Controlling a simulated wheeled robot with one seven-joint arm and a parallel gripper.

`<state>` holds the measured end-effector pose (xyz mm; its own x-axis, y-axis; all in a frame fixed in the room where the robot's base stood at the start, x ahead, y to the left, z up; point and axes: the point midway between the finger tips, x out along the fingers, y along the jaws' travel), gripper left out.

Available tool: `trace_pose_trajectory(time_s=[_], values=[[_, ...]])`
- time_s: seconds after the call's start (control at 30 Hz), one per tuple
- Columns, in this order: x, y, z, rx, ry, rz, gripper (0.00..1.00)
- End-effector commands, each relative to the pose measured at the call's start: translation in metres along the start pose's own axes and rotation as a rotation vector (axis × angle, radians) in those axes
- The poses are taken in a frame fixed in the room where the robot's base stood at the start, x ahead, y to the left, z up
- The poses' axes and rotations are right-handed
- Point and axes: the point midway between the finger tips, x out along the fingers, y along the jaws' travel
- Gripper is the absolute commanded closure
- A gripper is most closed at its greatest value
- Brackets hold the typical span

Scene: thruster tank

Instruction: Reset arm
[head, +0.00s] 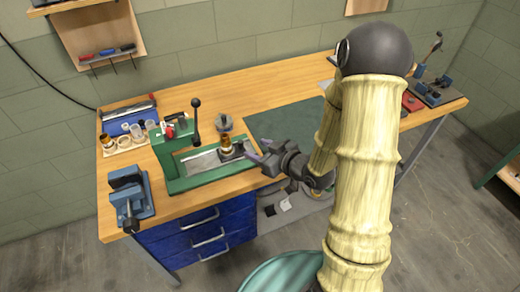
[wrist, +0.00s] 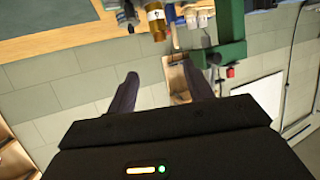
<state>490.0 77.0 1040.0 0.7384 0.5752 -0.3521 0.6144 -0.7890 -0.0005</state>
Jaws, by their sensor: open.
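My gripper (head: 257,152) is at the front edge of the wooden workbench (head: 225,93), just right of the green press-like fixture (head: 172,160). In the wrist view my gripper (wrist: 160,72) shows two dark fingers spread apart with nothing between them. That view looks upside down, with the bench along the top and the wall below. An amber bottle with a pale label (wrist: 156,20) appears beyond the fingertips, apart from them. My arm is bent, its elbow high on the right of the head view, and it hides part of the bench.
A small amber-and-white container (head: 226,143) stands in the green fixture, close to my gripper. A blue vise (head: 130,198) is at the bench's left corner. A dark green mat (head: 285,125) lies bare behind my gripper. Blue drawers (head: 205,235) are below. Tools (head: 432,88) are at far right.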

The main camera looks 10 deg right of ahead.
Motion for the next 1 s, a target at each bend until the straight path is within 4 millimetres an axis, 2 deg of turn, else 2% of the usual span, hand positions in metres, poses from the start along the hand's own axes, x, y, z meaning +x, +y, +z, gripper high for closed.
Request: trace_pose_trajectory(time_s=[0.47,0.67,0.87,1.0], values=[[0.0,0.0,0.0,-0.001,-0.002,0.002,0.48],[-0.003,0.008,0.004,-0.015,-0.096,0.049,0.48],[-0.024,0.027,0.013,-0.001,-0.32,0.183,0.48],[-0.048,0.035,0.018,0.054,-0.473,0.282,0.48]])
